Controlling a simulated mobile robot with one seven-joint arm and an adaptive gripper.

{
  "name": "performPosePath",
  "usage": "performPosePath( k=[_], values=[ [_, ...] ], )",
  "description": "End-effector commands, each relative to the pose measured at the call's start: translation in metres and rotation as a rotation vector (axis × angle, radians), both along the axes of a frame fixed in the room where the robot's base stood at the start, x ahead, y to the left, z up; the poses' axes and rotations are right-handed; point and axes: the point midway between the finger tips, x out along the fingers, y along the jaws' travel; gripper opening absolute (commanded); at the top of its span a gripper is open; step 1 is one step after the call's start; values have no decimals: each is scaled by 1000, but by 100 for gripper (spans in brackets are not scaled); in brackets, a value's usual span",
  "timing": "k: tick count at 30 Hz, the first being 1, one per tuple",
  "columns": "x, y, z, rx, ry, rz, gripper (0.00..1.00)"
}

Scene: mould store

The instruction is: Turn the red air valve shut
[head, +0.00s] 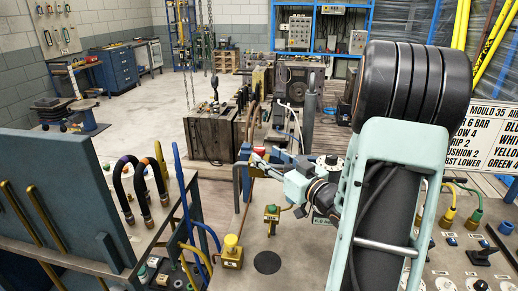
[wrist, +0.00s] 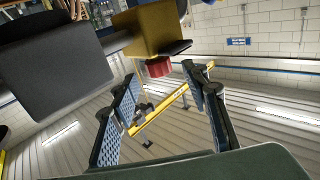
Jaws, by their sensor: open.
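In the wrist view a red round knob (wrist: 159,67), which looks like the red air valve, sticks out of a yellow block (wrist: 150,32). The wrist picture is strongly tilted. My gripper (wrist: 160,84) is open, with one blue-padded finger on each side. The knob shows just beyond the fingertips, between their lines, with nothing gripped. I cannot tell whether the fingers touch it. In the head view my gripper (head: 262,161) is at the end of the arm, pointing left, above the bench.
A yellow valve block (head: 231,256) and another yellow fitting (head: 271,216) stand on the bench nearby. Black and orange hoses (head: 142,185) rise at left, beside a blue-grey plate (head: 60,200). In the wrist view a large dark block (wrist: 55,65) is close at left.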

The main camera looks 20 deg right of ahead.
Motion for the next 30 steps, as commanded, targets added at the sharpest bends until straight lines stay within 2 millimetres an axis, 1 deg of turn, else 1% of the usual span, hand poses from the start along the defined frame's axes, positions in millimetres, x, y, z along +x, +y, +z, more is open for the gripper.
performPosePath(
  k=[1, 3, 6, 9, 13, 20, 23, 30],
  values=[
    [10, 3, 1, 0, 0, 4, 42],
    [22, 5, 1, 0, 0, 3, 42],
    [35, 7, 1, -1, 1, 1, 42],
    [44, 9, 0, -1, 1, 1, 42],
    [49, 9, 0, -2, 0, -1, 42],
    [50, 9, 0, -2, 1, -1, 42],
    [49, 9, 0, -2, 1, -1, 32],
    [49, 9, 0, -2, 1, -1, 6]
  ],
)
